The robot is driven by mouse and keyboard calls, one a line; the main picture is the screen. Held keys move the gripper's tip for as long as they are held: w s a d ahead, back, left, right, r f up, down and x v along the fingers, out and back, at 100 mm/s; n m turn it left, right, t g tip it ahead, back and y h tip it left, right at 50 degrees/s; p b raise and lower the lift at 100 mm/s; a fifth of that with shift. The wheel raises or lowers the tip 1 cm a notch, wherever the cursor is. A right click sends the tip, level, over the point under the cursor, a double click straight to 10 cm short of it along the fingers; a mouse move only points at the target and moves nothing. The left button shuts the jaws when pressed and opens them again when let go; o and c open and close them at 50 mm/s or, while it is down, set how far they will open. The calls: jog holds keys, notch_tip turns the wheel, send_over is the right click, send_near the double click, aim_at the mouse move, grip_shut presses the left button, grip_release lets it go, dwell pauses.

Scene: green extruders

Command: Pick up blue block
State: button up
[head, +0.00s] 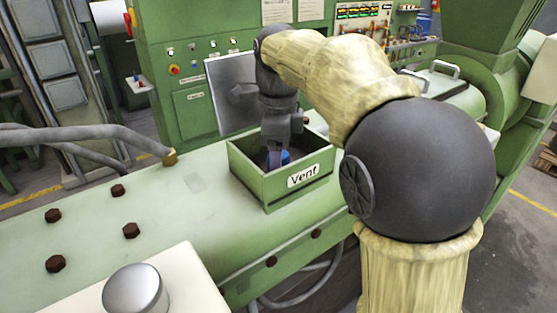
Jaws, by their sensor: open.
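A blue block (285,157) shows inside a green open-topped box labelled "Vent" (265,186). Only part of the block is visible, as my gripper (274,157) covers some of it. My gripper points down into the box, with its fingers at the block. It is open. I cannot tell whether the fingers straddle the block or stand just beside it.
The box sits on a green machine bed (200,225) with several brown bolts, its walls close around my gripper. A grey open lid (233,92) stands behind it. Hoses (90,135) lie at left, and a silver knob (135,290) is at the front.

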jog(key=c, duration=1.1)
jog(key=shift+o, duration=0.2)
jog(key=shift+r, duration=0.1)
notch_tip(320, 180, up, 10)
jog(key=shift+f+p, duration=0.1)
jog(key=shift+p, duration=0.2)
